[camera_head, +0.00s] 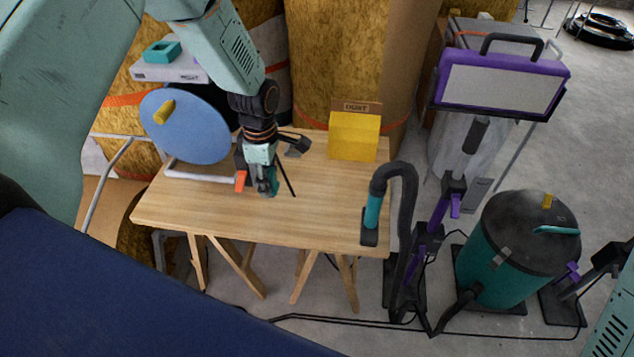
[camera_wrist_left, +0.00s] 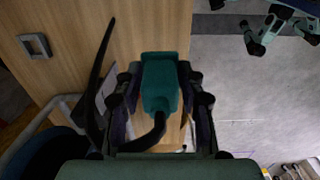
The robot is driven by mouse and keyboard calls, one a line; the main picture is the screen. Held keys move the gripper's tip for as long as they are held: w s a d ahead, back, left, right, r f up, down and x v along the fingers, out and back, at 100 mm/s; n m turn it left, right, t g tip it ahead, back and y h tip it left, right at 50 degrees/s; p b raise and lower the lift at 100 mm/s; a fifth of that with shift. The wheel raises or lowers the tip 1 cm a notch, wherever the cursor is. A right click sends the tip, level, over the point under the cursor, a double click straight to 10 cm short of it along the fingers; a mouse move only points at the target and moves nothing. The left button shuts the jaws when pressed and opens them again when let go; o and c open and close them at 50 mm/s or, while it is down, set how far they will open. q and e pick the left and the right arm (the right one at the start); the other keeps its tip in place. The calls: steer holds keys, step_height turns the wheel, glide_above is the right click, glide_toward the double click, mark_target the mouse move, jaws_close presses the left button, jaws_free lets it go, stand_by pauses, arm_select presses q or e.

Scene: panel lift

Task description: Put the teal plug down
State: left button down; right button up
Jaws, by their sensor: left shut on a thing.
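The teal plug (camera_wrist_left: 160,85) sits between the two fingers of my left gripper (camera_wrist_left: 160,100) in the left wrist view. A black cable curves from its near end. In the head view my left gripper (camera_head: 267,182) points down over the wooden table (camera_head: 315,195), shut on the plug, which shows only as a small teal bit low between the fingers. The plug is low, close to the tabletop; I cannot tell whether it touches it. A thin black strip stands out beside the gripper. My right gripper does not show.
A yellow box (camera_head: 354,136) stands at the table's back right, and a blue disc (camera_head: 185,126) at its left. A hose nozzle (camera_head: 373,208) stands at the right edge. A teal vacuum drum (camera_head: 505,262) and a purple-framed lamp (camera_head: 500,84) are right. The table's front middle is clear.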

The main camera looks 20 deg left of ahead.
arm_select(q)
steer(key=f+b, duration=0.1)
steer(key=f, duration=0.5)
steer(key=shift+a+f+b, duration=0.1)
steer(key=shift+a+b, duration=0.1)
steer(key=shift+b, duration=0.2)
steer(key=shift+d+f, duration=0.1)
steer(key=shift+f, duration=0.3)
step_height(320, 180, down, 3)
steer(key=shift+f+b, duration=0.1)
steer(key=shift+b, duration=0.6)
steer(key=shift+w, duration=0.1)
steer(key=c, duration=0.8)
jaws_free()
steer(key=shift+f, duration=0.15)
